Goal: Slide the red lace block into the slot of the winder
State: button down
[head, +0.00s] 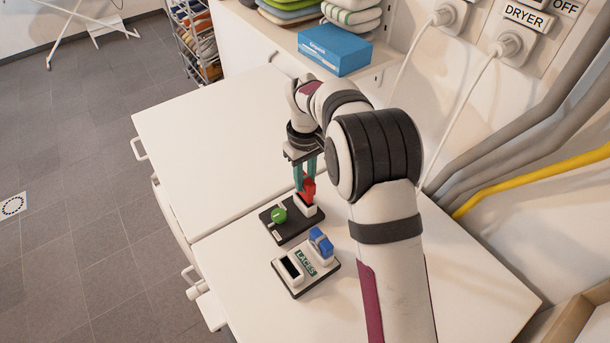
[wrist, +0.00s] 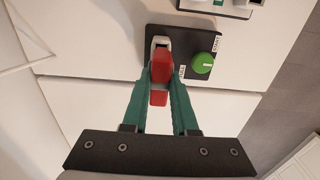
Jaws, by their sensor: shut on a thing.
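The red lace block (head: 307,190) is between the green fingers of my gripper (head: 304,180), which is shut on it. The block is at the white slot piece (head: 308,209) of the black winder (head: 282,233). In the wrist view the red block (wrist: 160,70) is between the fingertips (wrist: 160,82), and its far end meets the winder's white slot piece (wrist: 160,44). How deep it sits in the slot is hidden. The winder carries a round green knob (head: 279,215), which also shows in the wrist view (wrist: 202,63).
A LACES tray (head: 305,264) lies in front of the winder, with a blue block (head: 320,242) in one holder and an empty dark slot (head: 289,268). A blue box (head: 335,49) stands on the back shelf. The white top (head: 200,130) left of the winder is clear.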

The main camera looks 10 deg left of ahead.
aim_at(305, 189)
jog(key=shift+f, duration=2)
jog(key=c, duration=0.6)
grip_release()
notch_tip(305, 189, up, 16)
jog(key=shift+f, duration=0.1)
